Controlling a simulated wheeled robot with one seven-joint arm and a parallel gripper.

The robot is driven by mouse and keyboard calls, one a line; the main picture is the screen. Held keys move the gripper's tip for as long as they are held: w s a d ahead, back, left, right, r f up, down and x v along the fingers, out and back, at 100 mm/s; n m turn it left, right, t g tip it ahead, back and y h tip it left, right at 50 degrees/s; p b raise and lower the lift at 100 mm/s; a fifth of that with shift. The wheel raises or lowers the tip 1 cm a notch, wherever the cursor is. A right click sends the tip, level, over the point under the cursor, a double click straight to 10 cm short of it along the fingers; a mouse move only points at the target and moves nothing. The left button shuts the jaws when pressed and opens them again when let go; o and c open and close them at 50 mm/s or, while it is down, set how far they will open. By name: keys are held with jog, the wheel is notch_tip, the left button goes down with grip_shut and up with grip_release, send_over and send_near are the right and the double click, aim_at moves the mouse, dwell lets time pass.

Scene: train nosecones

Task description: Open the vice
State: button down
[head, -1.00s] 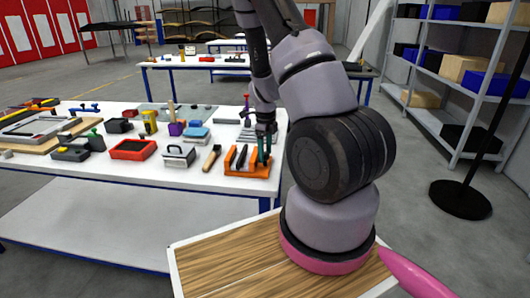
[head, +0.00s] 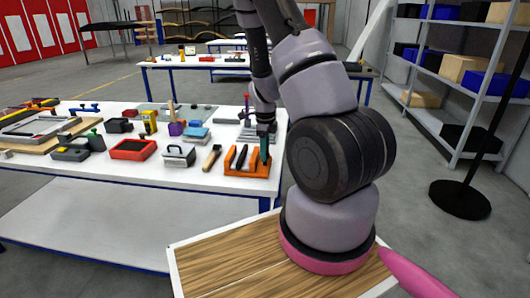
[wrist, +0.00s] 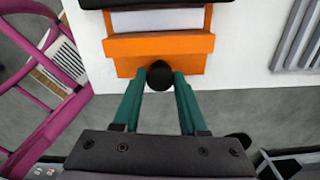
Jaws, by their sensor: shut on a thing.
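The orange vice (head: 233,169) with black upright parts stands at the right front corner of the white table in the head view. In the wrist view its orange end block (wrist: 158,43) lies at the top, with a dark part beyond it. A round black knob (wrist: 159,75) sticks out from this end. My gripper (head: 264,150) is at the right end of the vice. In the wrist view the teal fingers of my gripper (wrist: 160,78) are shut on the knob, one on each side. The shaft behind the knob is hidden.
The white table (head: 110,174) holds several tools left of the vice, including a wooden-handled brush (head: 212,158), a grey box (head: 178,155) and a red tray (head: 132,149). A ribbed grey plate (wrist: 298,35) lies right of the vice in the wrist view.

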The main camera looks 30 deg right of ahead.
jog(key=n, duration=1)
jog(key=shift+a, duration=0.25)
dwell(1.2)
jog(key=shift+c, duration=2.2)
grip_release()
jog(key=shift+w+r, duration=0.15)
jog(key=shift+r, duration=0.2)
notch_tip(320, 180, up, 10)
jog(key=shift+s+d, duration=0.15)
jog(key=shift+s, duration=0.05)
